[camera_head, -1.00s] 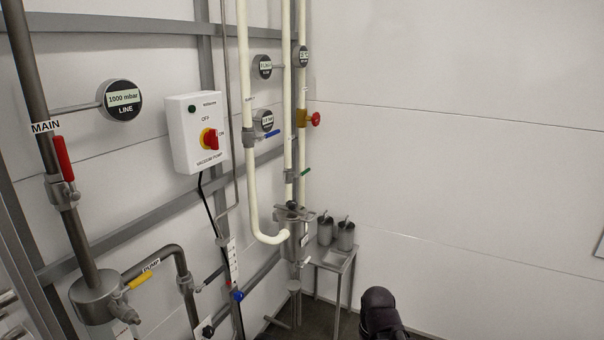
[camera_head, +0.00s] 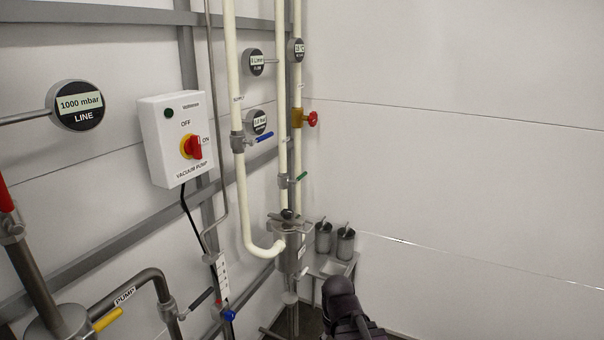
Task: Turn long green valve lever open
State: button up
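A green valve lever (camera_head: 301,177) sits on a small grey valve on the middle white pipe, right of the blue lever. It points to the upper right, at a slant to the upright pipe. A dark part of my own arm stands at the bottom centre, below and apart from the green lever. My gripper's fingers do not show.
A blue lever (camera_head: 264,137), a red knob (camera_head: 312,119) and a yellow lever (camera_head: 108,319) sit on other pipes. The vacuum pump box (camera_head: 175,138) is on the left. A metal tank (camera_head: 293,245) and small stand (camera_head: 334,267) are below. The right wall is bare.

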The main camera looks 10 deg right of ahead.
aim_at(294, 181)
jog(key=u, duration=0.05)
jog(key=i, duration=0.45)
jog(key=z, duration=0.55)
jog(key=i, duration=0.8)
jog(key=z, duration=0.5)
